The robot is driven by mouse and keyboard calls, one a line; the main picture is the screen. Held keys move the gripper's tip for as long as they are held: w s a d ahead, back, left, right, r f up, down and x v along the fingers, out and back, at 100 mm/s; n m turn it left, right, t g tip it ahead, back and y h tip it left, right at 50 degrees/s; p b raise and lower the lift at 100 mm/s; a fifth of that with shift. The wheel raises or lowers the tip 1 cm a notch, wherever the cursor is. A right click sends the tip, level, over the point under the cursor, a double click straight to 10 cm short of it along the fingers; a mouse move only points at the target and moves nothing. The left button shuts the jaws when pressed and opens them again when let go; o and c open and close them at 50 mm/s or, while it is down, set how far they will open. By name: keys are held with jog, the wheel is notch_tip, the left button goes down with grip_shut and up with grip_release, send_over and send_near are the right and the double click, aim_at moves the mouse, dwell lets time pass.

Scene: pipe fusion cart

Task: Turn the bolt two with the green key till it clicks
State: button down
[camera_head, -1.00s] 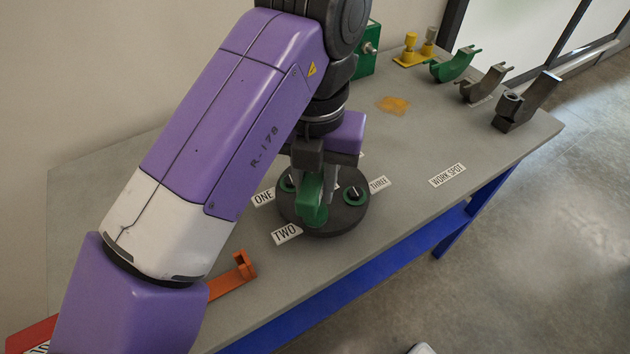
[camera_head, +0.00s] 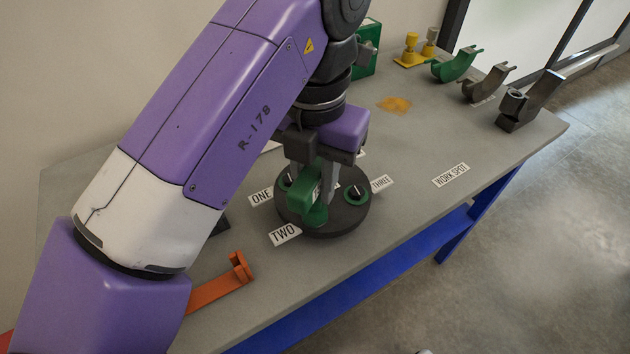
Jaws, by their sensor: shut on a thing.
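The green key (camera_head: 306,199) stands over the bolt beside the TWO label (camera_head: 285,235), on a dark round flange (camera_head: 350,219). My gripper (camera_head: 318,185) points down and is shut on the key's handle. The bolt under the key is hidden, so I cannot tell how fully the key sits on it. A bolt with a green ring shows at the label ONE (camera_head: 261,197), and another at the label THREE (camera_head: 382,183).
An orange tool (camera_head: 222,287) lies at the table's front left. Green (camera_head: 456,66) and grey (camera_head: 483,84) saddle-shaped pieces, a dark fitting (camera_head: 528,103) and yellow pieces (camera_head: 410,52) stand at the back right. The table around the WORK SPOT label (camera_head: 450,175) is clear.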

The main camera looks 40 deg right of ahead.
aim_at(315, 167)
jog(key=shift+m+b, duration=0.3)
jog(key=shift+b, duration=1.15)
jog(key=shift+r+n+p, duration=0.1)
jog(key=shift+n+p, duration=0.35)
jog(key=shift+n, duration=0.05)
jog(key=shift+r+p, duration=1.9)
jog(key=shift+r, duration=0.05)
jog(key=shift+r+p, duration=0.9)
jog(key=shift+r, duration=0.05)
